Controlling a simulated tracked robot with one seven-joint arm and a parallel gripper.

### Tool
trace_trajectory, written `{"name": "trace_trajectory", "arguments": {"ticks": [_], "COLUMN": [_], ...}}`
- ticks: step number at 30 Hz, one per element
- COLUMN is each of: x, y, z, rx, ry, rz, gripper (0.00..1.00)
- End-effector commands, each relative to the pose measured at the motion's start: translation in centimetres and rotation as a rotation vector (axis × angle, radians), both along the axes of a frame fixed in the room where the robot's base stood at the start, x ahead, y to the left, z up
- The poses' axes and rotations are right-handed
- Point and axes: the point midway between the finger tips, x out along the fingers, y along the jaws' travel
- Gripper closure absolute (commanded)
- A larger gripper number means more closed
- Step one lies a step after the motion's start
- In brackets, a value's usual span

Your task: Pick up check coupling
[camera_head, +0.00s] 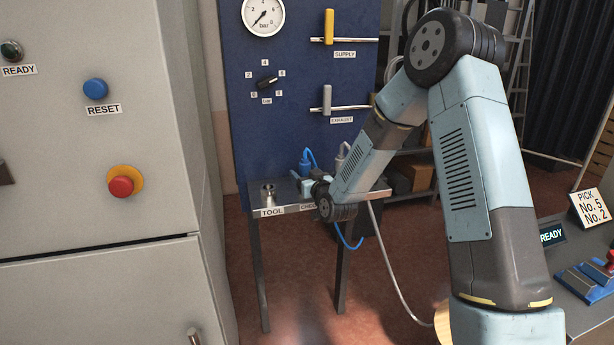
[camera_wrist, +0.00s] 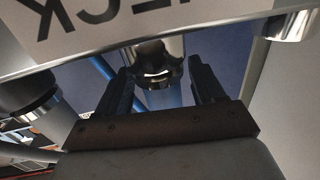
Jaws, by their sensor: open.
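The check coupling is a blue body with a blue hose (camera_head: 305,163) behind the partly covered CHECK label on the small table. In the wrist view, which is upside down, its shiny metal collar (camera_wrist: 160,70) shows between my two dark fingers, with blue below it. My gripper (camera_head: 297,182) reaches in low over the table from the right. In the wrist view my gripper (camera_wrist: 161,85) is open, with a finger on each side of the coupling and visible gaps. I cannot tell how far along the fingers the coupling sits.
A metal fitting (camera_head: 267,192) stands at the TOOL label, left of my gripper. A grey coupling with a hose (camera_head: 342,158) stands to the right, partly behind my arm. The blue panel (camera_head: 235,110) rises behind the table. A grey cabinet (camera_head: 80,200) fills the left.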

Motion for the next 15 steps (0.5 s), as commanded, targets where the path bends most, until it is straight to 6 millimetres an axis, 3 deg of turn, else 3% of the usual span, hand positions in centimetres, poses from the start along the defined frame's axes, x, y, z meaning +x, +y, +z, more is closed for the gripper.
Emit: {"name": "trace_trajectory", "arguments": {"ticks": [2, 15], "x": [-0.02, -0.02], "y": [-0.01, -0.09], "z": [0.01, -0.06], "rx": [0.000, -0.001], "ry": [0.000, 0.002], "rz": [0.000, -0.001], "gripper": [0.34, 0.76]}}
